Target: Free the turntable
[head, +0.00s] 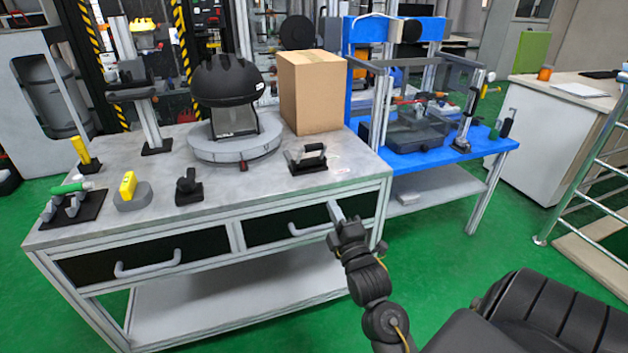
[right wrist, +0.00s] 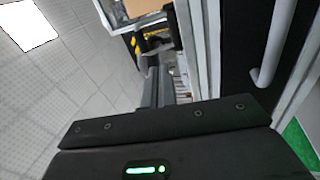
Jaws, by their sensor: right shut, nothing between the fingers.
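The turntable (head: 238,150) is a round grey disc on the metal worktable (head: 95,225). A black domed device (head: 228,95) stands on it. A cardboard box (head: 312,95) stands right beside the turntable, at its back right; I cannot tell whether they touch. The box's edge also shows at the top of the right wrist view (right wrist: 143,7). My right gripper (head: 335,211) is shut and empty in front of the right drawer; its fingers also show in the right wrist view (right wrist: 158,87). My left gripper is not in view.
A black clamp-like fixture (head: 307,160) sits at the table's front right. Drawer handles (head: 310,229) stick out below the tabletop. Small tools, including a yellow one (head: 128,186), stand at the left. A blue bench (head: 440,155) with equipment adjoins at right.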

